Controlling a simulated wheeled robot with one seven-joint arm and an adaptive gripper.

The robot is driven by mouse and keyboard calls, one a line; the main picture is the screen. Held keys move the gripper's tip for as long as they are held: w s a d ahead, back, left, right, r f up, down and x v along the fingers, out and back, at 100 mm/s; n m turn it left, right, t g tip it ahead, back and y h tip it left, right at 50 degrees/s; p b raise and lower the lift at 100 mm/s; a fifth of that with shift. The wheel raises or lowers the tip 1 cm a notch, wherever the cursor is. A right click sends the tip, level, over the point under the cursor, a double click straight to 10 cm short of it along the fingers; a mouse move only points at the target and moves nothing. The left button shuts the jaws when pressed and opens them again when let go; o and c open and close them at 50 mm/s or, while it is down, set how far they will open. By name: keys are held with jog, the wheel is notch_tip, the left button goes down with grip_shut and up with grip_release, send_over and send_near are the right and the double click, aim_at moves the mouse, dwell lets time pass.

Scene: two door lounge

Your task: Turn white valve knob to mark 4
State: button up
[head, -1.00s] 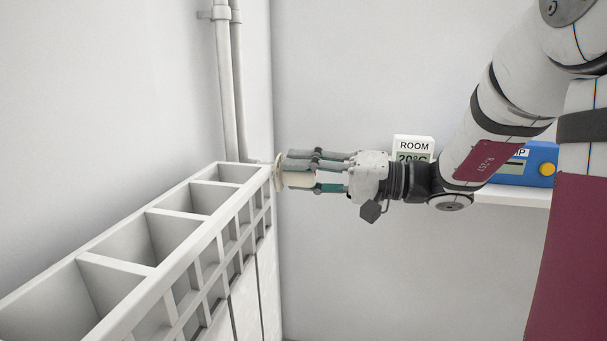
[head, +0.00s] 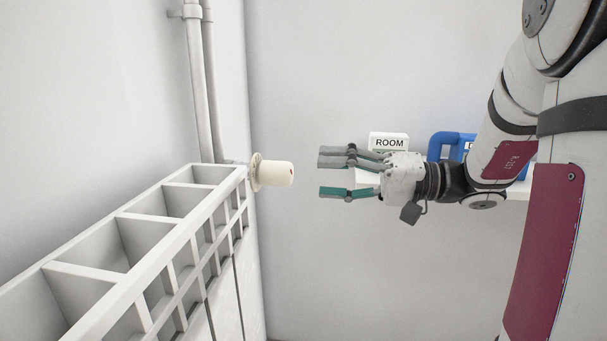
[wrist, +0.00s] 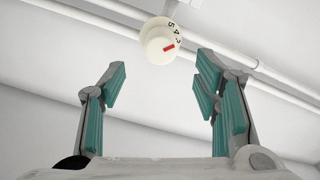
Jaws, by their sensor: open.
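The white valve knob (head: 277,173) sticks out from a round collar at the far end of the radiator. In the wrist view the knob (wrist: 155,40) shows a red pointer line and black digits on its collar. I read 5 and 4, with a partly hidden digit beside the 4. The red line points near that hidden digit, not at the 4. My gripper (head: 323,172) is open and empty, to the right of the knob with a clear gap between them. In the wrist view my spread fingers (wrist: 161,80) stand below the knob, apart from it.
The white radiator (head: 165,222) with open-topped cells fills the lower left. Two pipes (head: 204,90) run up the wall behind it. A shelf behind my gripper holds a ROOM display (head: 389,142) and a blue device (head: 448,141). Open space lies between knob and gripper.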

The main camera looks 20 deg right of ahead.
jog(key=shift+v, duration=1.4)
